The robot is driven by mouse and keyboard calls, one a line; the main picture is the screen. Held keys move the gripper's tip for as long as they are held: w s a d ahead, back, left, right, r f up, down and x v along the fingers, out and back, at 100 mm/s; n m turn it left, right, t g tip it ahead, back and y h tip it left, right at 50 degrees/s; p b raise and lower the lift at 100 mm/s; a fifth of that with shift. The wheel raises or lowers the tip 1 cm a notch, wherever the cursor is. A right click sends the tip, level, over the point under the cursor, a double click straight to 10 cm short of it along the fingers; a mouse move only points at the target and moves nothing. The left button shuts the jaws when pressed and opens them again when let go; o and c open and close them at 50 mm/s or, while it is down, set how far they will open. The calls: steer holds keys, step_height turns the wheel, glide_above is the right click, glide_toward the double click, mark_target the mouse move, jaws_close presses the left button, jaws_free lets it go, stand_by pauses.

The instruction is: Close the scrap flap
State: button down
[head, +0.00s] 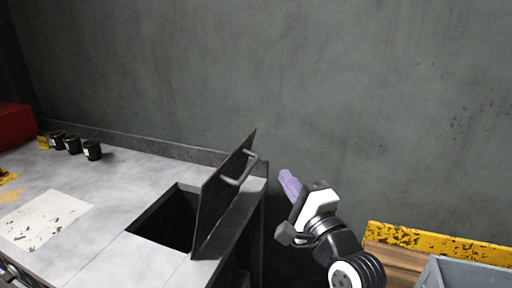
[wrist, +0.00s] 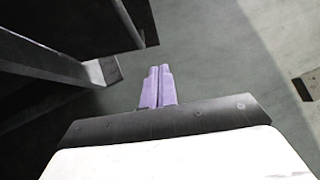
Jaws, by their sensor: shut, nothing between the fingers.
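The scrap flap (head: 222,196) is a dark plate with a bar handle (head: 236,172) on its right face. It stands raised and tilted at the right edge of a square dark opening (head: 168,220) in the grey bench top. My gripper (head: 288,183), with purple fingers, is right of the flap, apart from it, beyond the bench's right end. In the wrist view the fingers (wrist: 158,86) are together with nothing between them.
Several small dark cups (head: 74,145) stand at the bench's back left, near a red object (head: 14,122). A pale stained sheet (head: 46,219) lies on the bench top. A yellow worn edge (head: 436,243) and a grey bin (head: 466,274) are at the lower right. A wall stands behind.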

steer(key=p, duration=0.3)
glide_toward(248, 139)
steer(key=w+d, duration=0.1)
steer(key=w, duration=0.3)
steer(key=shift+w+a+r, duration=0.15)
steer(key=shift+a+r, duration=0.15)
steer(key=shift+a, duration=0.25)
steer(key=shift+w+a+r, duration=0.15)
steer(key=shift+a+r, duration=0.15)
steer(key=shift+a, duration=0.3)
steer(key=shift+w+a, duration=0.2)
steer(key=shift+a, duration=0.25)
steer(key=shift+w+r+p, duration=0.1)
steer(key=shift+r+p, duration=0.05)
steer(key=shift+p, duration=0.2)
